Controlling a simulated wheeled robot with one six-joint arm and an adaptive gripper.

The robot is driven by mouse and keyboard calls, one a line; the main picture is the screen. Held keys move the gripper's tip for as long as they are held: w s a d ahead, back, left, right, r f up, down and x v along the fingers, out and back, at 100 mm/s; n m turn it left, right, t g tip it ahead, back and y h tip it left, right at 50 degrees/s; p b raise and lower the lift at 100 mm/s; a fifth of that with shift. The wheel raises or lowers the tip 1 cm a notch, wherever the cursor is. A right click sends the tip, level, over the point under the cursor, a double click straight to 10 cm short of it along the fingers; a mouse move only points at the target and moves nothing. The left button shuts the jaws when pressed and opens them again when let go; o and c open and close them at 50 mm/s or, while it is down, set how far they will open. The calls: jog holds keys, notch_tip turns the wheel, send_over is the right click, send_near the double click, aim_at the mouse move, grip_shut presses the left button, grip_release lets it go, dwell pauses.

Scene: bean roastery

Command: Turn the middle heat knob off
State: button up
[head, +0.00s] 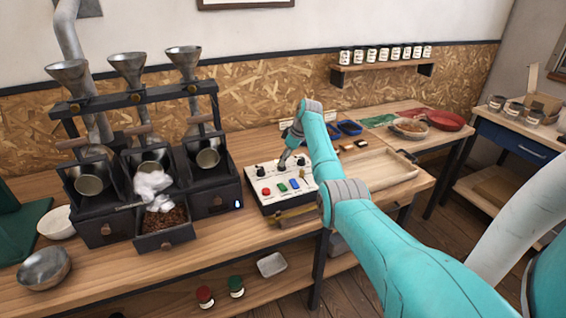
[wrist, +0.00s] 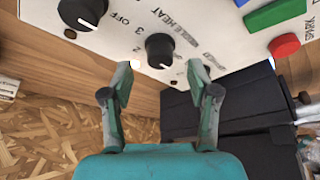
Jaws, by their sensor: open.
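A white control panel (head: 255,186) lies on the bench with black knobs along its back. In the head view my gripper (head: 283,163) points down at the middle of the knob row and hides that part. The wrist view looks at the panel (wrist: 190,18) from the wall side. A black knob (wrist: 159,49) with a white pointer line lies just beyond and between my open, empty fingers (wrist: 160,75). Lettering beside it ends in "HEAT", and it seems to read "MIDDLE HEAT". I cannot tell whether the fingers touch the knob. Another black knob (wrist: 82,13) lies to its left.
Red (head: 266,190), green (head: 282,187) and blue (head: 295,183) buttons sit along the panel's front. A black roasting machine (head: 215,185) with drawers stands close on the left. A wooden tray (head: 385,170) lies to the right. The panelled wall is behind.

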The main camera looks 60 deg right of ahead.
jog(key=a+v, duration=0.1)
jog(key=v, duration=0.8)
jog(key=shift+d, duration=0.45)
jog(key=shift+s, duration=0.15)
